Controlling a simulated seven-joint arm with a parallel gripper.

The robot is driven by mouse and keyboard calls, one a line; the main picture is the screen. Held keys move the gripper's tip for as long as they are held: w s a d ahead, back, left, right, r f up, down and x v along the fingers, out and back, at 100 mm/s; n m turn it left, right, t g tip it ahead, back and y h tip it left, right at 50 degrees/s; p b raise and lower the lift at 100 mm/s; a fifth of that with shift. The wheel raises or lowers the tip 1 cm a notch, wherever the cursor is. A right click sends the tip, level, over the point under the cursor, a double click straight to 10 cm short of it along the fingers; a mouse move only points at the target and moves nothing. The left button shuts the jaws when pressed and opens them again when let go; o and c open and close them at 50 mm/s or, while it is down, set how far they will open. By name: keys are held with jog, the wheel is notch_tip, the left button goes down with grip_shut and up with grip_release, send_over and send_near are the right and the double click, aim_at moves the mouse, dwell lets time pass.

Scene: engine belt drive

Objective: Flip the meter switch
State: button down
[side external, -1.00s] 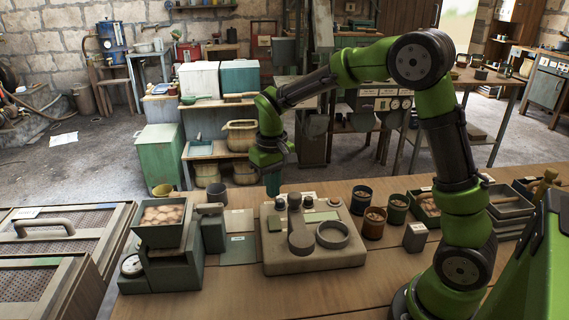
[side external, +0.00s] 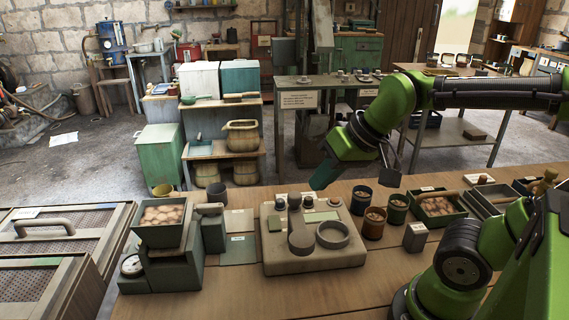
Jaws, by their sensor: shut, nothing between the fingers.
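A beige panel block (side external: 314,258) lies on the workbench, with a round ring (side external: 332,235), an upright dark post (side external: 300,235) and a few small dark knobs (side external: 295,202) along its back edge. I cannot tell which small part is the meter switch, or its position. A dial gauge (side external: 132,265) is on the front of the green scale at the left. My gripper (side external: 322,178) is shut and empty.
The green scale (side external: 165,265) carries a bin of brown round items (side external: 163,215). Several small cups (side external: 375,222) stand right of the panel block. A grey box (side external: 415,237) and a tray (side external: 438,207) lie farther right. The bench front is clear.

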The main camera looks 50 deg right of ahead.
jog(key=shift+s+a+f+t, duration=0.15)
jog(key=shift+s+t, duration=0.25)
jog(key=shift+s, duration=0.65)
jog(key=w+f+m+g, duration=0.1)
jog(key=w, duration=0.1)
jog(key=w+m+g, duration=0.1)
jog(key=w+m, duration=0.1)
jog(key=w, duration=0.1)
jog(key=w+f+m+g, duration=0.1)
jog(key=w+m, duration=0.1)
jog(key=w, duration=0.1)
jog(key=shift+d+f+g+h, duration=0.25)
jog(key=shift+f+g+h, duration=0.05)
jog(key=shift+f, duration=0.05)
jog(key=w+d+m+g+h, duration=0.1)
jog(key=w+m, duration=0.3)
jog(key=m, duration=0.5)
jog(key=w+d+f+m+g+h, duration=0.1)
jog(key=w+m, duration=0.3)
jog(key=m, duration=0.5)
jog(key=shift+w+d, duration=0.35)
jog(key=shift+d, duration=0.3)
jog(key=shift+f, duration=0.2)
